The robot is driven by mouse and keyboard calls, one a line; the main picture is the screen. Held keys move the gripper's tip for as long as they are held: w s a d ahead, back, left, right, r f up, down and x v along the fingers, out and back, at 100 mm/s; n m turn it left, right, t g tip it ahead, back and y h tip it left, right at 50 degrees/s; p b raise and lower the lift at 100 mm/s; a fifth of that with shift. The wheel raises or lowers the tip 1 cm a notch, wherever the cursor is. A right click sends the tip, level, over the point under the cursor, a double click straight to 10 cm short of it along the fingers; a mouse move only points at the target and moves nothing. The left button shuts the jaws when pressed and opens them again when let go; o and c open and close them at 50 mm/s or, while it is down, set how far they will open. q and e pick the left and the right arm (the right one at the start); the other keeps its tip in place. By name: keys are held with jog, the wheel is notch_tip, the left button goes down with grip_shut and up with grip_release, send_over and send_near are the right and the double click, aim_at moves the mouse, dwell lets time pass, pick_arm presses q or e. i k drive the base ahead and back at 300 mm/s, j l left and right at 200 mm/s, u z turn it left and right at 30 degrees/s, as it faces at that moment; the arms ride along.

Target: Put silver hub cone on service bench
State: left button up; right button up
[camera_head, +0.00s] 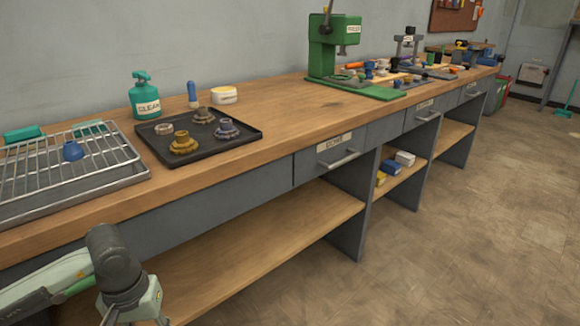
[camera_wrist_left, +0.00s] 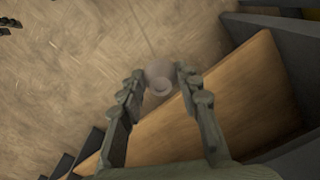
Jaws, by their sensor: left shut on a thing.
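The silver hub cone (camera_wrist_left: 159,77) shows as a small grey round piece between the fingertips of my left gripper (camera_wrist_left: 159,86) in the left wrist view. The gripper is shut on it, in front of the bench, with the floor and lower shelf behind. In the head view my left wrist is at the lower left, and the fingers are mostly cut off by the bottom edge. The service bench (camera_head: 285,110) has a long wooden top, above and beyond my left wrist. My right gripper is not recognisable in either view.
On the bench are a wire rack (camera_head: 98,165) with a blue piece (camera_head: 72,150), a black tray (camera_head: 160,155) with several cones, a teal bottle (camera_head: 145,98), a white tub (camera_head: 224,95) and a green press (camera_head: 325,50). Bare wood lies right of the tray.

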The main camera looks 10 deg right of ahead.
aim_at(309, 112)
jog(key=i+l, duration=0.15)
jog(key=l, duration=0.25)
jog(key=i+l+z, duration=0.1)
jog(key=l, duration=0.3)
jog(key=i+l, duration=0.15)
jog(key=l, duration=0.2)
jog(key=i+l+z, duration=0.15)
jog(key=l, duration=0.25)
jog(key=i+l, duration=0.15)
jog(key=l, duration=0.2)
